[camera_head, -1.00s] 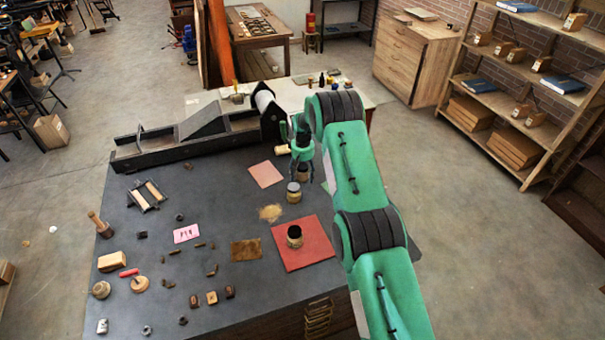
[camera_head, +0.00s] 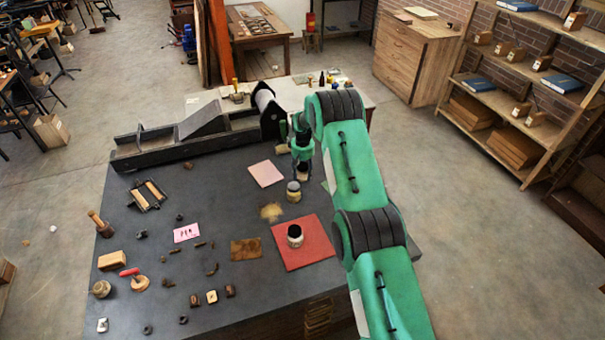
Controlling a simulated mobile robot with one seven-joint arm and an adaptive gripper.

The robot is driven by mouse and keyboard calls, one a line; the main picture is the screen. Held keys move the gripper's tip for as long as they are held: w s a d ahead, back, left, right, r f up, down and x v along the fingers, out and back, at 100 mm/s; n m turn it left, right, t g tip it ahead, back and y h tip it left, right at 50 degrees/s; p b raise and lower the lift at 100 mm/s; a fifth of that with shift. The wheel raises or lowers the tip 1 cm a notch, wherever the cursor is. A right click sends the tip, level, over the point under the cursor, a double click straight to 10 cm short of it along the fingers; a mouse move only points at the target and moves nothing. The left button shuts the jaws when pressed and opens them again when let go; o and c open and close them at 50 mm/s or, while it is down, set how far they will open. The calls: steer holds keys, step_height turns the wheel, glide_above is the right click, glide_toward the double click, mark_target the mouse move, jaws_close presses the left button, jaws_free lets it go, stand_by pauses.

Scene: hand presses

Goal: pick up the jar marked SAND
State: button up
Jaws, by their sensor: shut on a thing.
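My gripper (camera_head: 302,160) points down near the back right of the dark table and is shut on a small jar (camera_head: 303,172), which shows only partly between the fingers. I cannot read any marking on it, nor tell whether it touches the table. A second jar (camera_head: 293,191), pale with a yellowish band, stands upright just in front of my gripper. A third jar (camera_head: 295,236), white with a dark top, stands on the red mat (camera_head: 315,252) nearer the front. No SAND label is readable on any jar.
A long black press (camera_head: 205,132) lies along the table's back edge, left of my gripper. A pink sheet (camera_head: 265,174) and a tan patch (camera_head: 271,212) lie left of the jars. Small blocks and tools cover the table's left; the middle is fairly clear.

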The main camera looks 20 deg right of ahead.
steer(key=shift+r, duration=0.15)
steer(key=shift+r+b, duration=0.7)
steer(key=shift+r, duration=4.2)
